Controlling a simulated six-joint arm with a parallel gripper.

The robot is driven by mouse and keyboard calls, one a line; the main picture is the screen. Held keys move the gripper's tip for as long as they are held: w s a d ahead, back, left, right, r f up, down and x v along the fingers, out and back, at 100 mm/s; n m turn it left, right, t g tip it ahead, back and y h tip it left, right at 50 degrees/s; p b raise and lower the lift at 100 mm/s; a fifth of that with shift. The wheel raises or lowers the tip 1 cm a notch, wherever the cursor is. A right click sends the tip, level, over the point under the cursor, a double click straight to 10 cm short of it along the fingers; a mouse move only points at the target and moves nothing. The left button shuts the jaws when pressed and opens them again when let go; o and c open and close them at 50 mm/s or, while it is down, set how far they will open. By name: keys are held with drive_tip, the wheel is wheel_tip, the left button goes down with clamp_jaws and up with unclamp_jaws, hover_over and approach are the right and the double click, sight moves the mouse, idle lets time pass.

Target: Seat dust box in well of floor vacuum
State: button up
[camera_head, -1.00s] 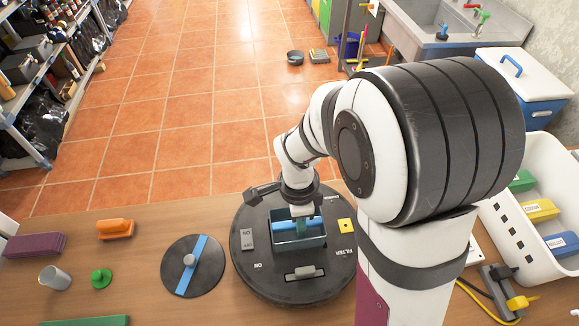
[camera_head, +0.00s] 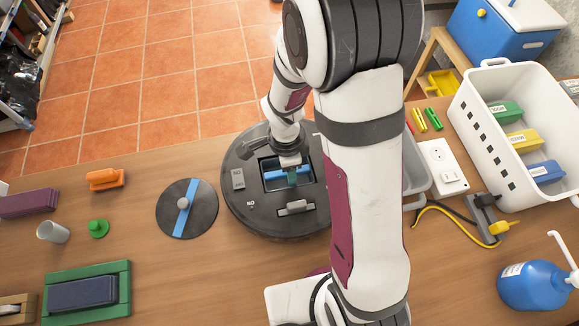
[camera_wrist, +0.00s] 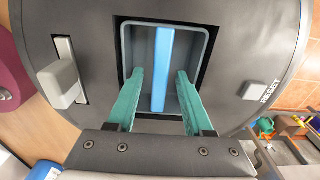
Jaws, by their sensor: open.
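The floor vacuum (camera_head: 238,208) is a dark round disc on the bench, with a square well in its top. The dust box (camera_wrist: 195,38), teal-grey and open-topped with a blue bar across it, sits down in this well; it also shows in the head view (camera_head: 270,177). In the wrist view a dark gap shows around its walls, and I cannot tell whether it rests fully on the bottom. My gripper (camera_wrist: 158,73) is open, its teal fingers on either side of the blue bar and apart from it. In the head view my gripper (camera_head: 292,178) partly hides the box.
A round dark disc with a blue stripe (camera_head: 203,213) lies left of the vacuum. A green tray (camera_head: 120,290), grey cup (camera_head: 52,232) and orange brush-like item (camera_head: 103,179) lie further left. A white crate (camera_head: 480,120), socket block (camera_head: 440,165) and blue bottle (camera_head: 530,287) stand right.

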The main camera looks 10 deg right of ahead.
wheel_tip(320, 180, up, 13)
drive_tip(key=s+r+n+y, duration=0.1)
drive_tip(key=s+r+n, duration=0.1)
drive_tip(key=s+n, duration=0.4)
drive_tip(key=s+a+r+n+y, duration=0.1)
drive_tip(key=s+r+n, duration=0.1)
drive_tip(key=s+n, duration=0.4)
drive_tip(key=s, duration=0.5)
drive_tip(key=shift+r, duration=0.25)
